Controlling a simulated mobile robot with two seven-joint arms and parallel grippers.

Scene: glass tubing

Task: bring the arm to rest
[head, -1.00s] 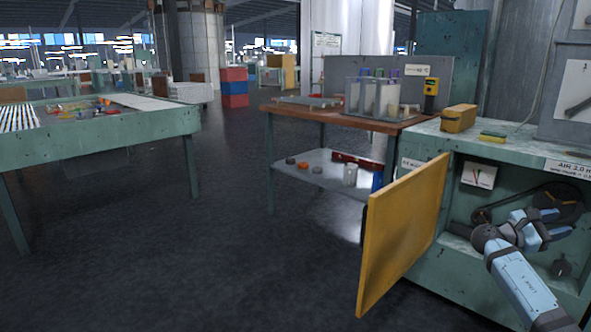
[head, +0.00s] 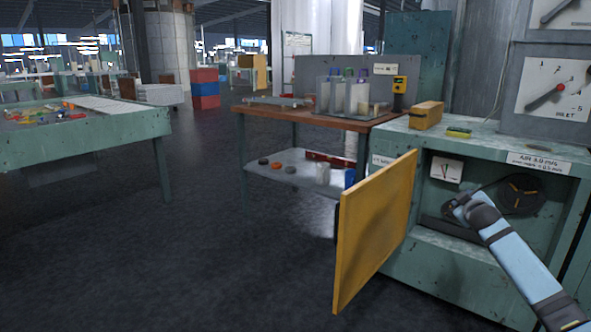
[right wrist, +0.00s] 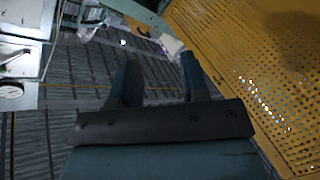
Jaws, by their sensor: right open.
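My right arm (head: 522,260) comes in from the lower right in the head view, in front of the open bay of the green cabinet (head: 440,275). Its end (head: 462,205) overlaps the bay; the fingers are hard to make out there. In the right wrist view my right gripper (right wrist: 158,72) has its two fingers apart with nothing between them. The yellow door (head: 375,235) stands swung open left of the arm. A yellow perforated panel (right wrist: 255,70) fills the right of the wrist view, apart from the fingers. My left gripper is not in view.
Inside the bay are a dark round wheel (head: 522,195) and a small dial card (head: 447,170). A yellow block (head: 427,115) lies on the cabinet top. A wooden-topped bench (head: 275,112) stands behind the door, a green table (head: 85,140) at left. The dark floor between is clear.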

